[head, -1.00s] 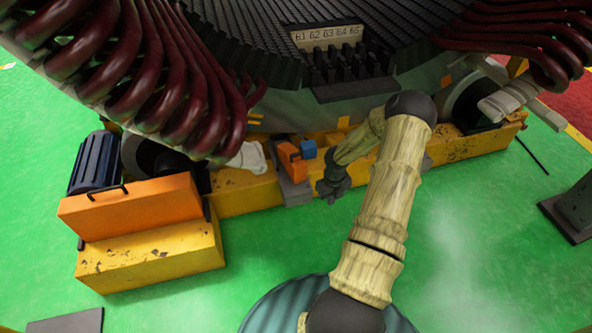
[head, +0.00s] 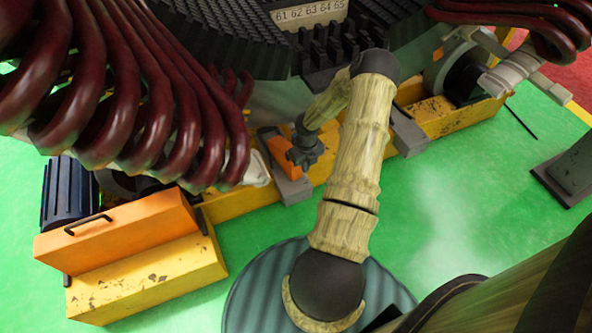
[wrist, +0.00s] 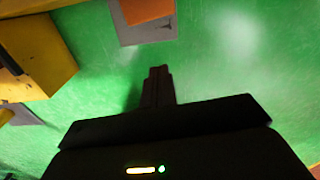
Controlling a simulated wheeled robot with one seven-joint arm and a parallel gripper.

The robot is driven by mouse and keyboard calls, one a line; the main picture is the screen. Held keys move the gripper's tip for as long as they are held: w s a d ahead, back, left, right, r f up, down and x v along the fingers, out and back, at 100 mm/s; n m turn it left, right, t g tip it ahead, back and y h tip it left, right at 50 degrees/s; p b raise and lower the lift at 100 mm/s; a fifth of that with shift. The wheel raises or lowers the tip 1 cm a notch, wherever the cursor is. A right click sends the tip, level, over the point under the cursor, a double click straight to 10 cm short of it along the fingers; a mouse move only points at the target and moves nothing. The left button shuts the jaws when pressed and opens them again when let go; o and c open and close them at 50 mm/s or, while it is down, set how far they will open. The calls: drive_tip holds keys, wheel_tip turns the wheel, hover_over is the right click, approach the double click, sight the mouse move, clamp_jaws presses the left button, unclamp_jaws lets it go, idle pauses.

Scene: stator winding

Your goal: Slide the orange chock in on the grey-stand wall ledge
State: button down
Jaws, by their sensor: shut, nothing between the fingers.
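The orange chock (head: 281,154) sits on a grey ledge (head: 293,192) that juts from the long yellow base. My gripper (head: 305,162) is just right of the chock in the head view and covers part of it. I cannot tell whether they touch there. In the wrist view my gripper (wrist: 157,72) has its fingers together and empty. There an orange block (wrist: 146,10), likely the chock, lies on a grey plate (wrist: 150,34) at the top edge, apart from the fingertips. The chock's far side is hidden.
Dark red coils (head: 150,90) hang at the left, near my arm's space. A second grey ledge (head: 408,134) stands right of my arm.

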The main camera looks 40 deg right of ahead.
wheel_tip(320, 180, down, 10)
drive_tip(key=b, duration=0.5)
drive_tip(key=shift+r, duration=0.2)
drive_tip(key=w+b, duration=0.2)
drive_tip(key=w, duration=0.1)
drive_tip(key=shift+d+f, duration=0.2)
drive_tip(key=shift+f, duration=0.2)
drive_tip(key=shift+w+r, duration=0.2)
drive_tip(key=shift+w, duration=0.3)
drive_tip(key=shift+r, duration=0.1)
